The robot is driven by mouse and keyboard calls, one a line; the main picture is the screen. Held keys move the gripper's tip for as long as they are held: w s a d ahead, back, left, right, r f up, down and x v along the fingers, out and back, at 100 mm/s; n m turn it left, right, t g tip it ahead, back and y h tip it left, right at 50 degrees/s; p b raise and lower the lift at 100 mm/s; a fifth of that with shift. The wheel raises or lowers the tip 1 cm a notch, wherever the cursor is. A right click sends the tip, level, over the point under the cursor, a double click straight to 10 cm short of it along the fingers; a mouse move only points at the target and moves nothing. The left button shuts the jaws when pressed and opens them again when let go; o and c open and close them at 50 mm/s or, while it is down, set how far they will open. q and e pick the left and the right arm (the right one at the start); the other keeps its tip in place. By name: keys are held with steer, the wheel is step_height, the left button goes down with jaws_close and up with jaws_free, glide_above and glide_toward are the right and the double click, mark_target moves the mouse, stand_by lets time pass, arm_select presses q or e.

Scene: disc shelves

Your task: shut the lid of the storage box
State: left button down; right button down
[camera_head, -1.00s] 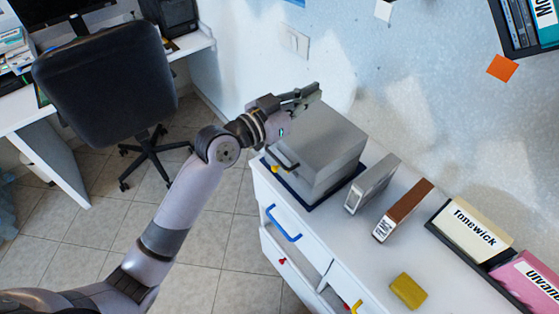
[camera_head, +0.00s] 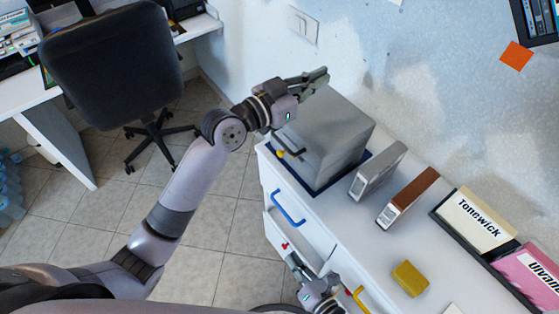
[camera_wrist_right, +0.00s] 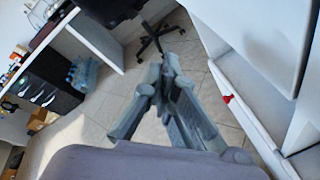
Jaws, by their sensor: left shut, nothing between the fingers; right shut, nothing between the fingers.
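The storage box (camera_head: 338,150) is a grey metallic box on a dark blue base at the far left end of the white cabinet. Its lid (camera_head: 330,115) looks down on the box, but I cannot tell whether a gap is left. My left gripper (camera_head: 318,78) is shut and empty, at the lid's far left edge; contact is unclear. My right gripper (camera_head: 294,263) is low beside the cabinet's drawers, partly cut off by the lower frame edge. In the right wrist view its fingers (camera_wrist_right: 165,85) are shut with nothing between them, above the tiled floor.
On the white cabinet top (camera_head: 350,222) stand a grey binder (camera_head: 377,172), a brown binder (camera_head: 410,195) and a yellow block (camera_head: 410,278). A drawer with a blue handle (camera_head: 288,208) faces the floor. An office chair (camera_head: 110,65) stands at the left.

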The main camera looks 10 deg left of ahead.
steer(key=w+a+r+n+t+y, duration=0.1)
steer(key=w+r+t, duration=0.15)
steer(key=r, duration=0.75)
steer(key=w+a+r+n+t+y, duration=0.15)
steer(key=w+r, duration=0.25)
steer(key=r, duration=0.7)
steer(key=w+a+r, duration=0.3)
steer(key=w+r, duration=0.2)
steer(key=w, duration=0.4)
steer(key=shift+a+m+t, duration=0.35)
steer(key=shift+m+t, duration=0.05)
steer(key=shift+m, duration=0.05)
steer(key=shift+w, duration=0.15)
steer(key=shift+r+m, duration=0.4)
steer(key=shift+r, duration=0.3)
arm_select(q)
steer(key=c, duration=2.3)
jaws_free()
